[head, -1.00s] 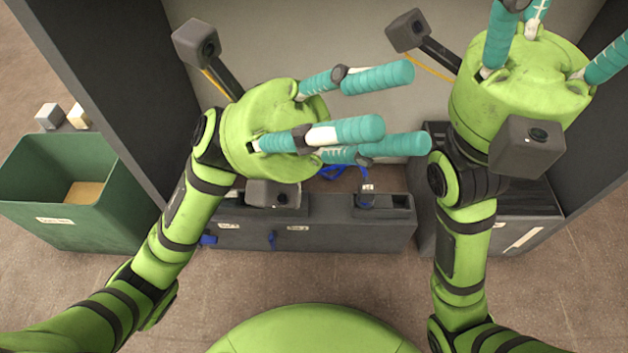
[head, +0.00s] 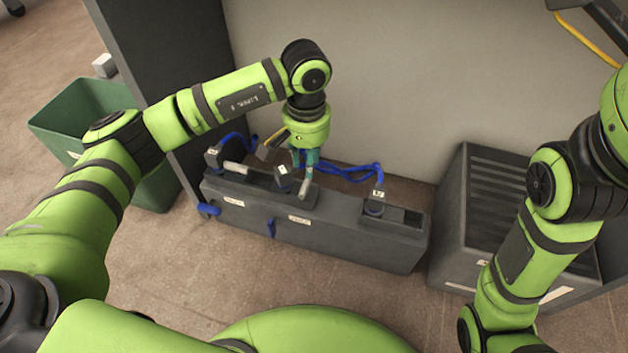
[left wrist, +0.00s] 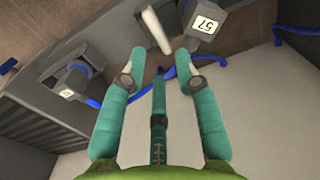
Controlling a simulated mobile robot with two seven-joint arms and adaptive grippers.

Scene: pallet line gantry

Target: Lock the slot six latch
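A dark grey slotted housing (head: 335,237) stands in front of me, with label plates too small to read, so I cannot tell which slot is six. At its middle slot a pale lever (head: 304,186) stands raised beside a plug with a white tag (head: 284,174). In the left wrist view the lever (left wrist: 157,32) is beside the plug tagged 57 (left wrist: 203,24). Another pale lever (head: 236,168) lies low at the left slot. My left gripper (head: 304,163) points down just over the raised lever; its fingers (left wrist: 158,75) are spread and empty. My right gripper is out of frame.
Blue cables (head: 345,172) run behind the housing. Another plug (head: 376,202) sits at its right slot. Blue tabs (head: 208,208) are on the front. A slatted dark box (head: 492,195) stands right, a green bin (head: 75,118) left. A pale wall is behind.

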